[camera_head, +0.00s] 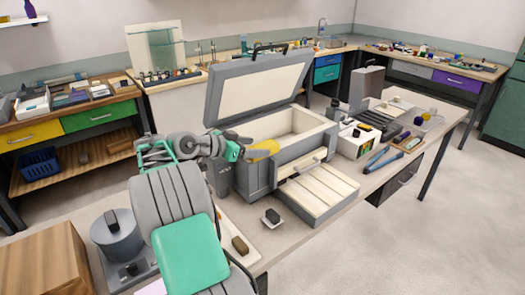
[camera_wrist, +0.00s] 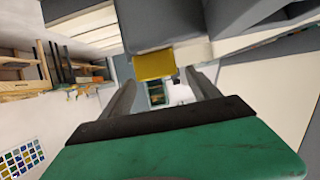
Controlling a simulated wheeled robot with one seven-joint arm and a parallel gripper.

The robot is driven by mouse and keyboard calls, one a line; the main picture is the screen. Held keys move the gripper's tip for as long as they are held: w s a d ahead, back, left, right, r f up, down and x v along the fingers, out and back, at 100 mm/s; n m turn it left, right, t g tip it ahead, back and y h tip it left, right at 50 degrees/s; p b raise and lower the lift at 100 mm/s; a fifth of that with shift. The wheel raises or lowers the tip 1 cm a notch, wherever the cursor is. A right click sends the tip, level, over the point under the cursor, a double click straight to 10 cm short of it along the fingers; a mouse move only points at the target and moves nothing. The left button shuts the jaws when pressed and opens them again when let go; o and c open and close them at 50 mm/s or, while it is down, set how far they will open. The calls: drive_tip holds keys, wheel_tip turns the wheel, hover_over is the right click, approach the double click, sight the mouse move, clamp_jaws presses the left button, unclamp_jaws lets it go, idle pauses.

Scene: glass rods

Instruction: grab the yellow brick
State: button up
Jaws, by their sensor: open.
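The yellow brick (camera_head: 265,149) shows at the left end of the open grey case (camera_head: 258,183), just beyond my gripper (camera_head: 243,148) in the head view. In the wrist view the yellow brick (camera_wrist: 154,65) appears just ahead of the fingers, close to a grey surface. My gripper (camera_wrist: 160,80) is open, with its two fingers apart and nothing held between them. Whether the brick rests on the case rim or inside is hard to tell, because the gripper and case wall hide part of it.
The case's raised lid (camera_head: 255,88) stands behind the gripper. An open drawer (camera_head: 318,190) juts from its front. A small dark block on a white base (camera_head: 271,217) and a brown block (camera_head: 240,245) lie on the bench in front. A grey round pot (camera_head: 117,235) stands left.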

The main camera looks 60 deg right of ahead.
sight(260, 147)
drive_tip(key=x, duration=0.3)
drive_tip(key=shift+s+d+f+p, duration=0.1)
drive_tip(key=shift+d+f+p, duration=0.1)
drive_tip(key=shift+p, duration=0.1)
drive_tip(key=shift+r, duration=0.1)
clamp_jaws()
idle(0.3)
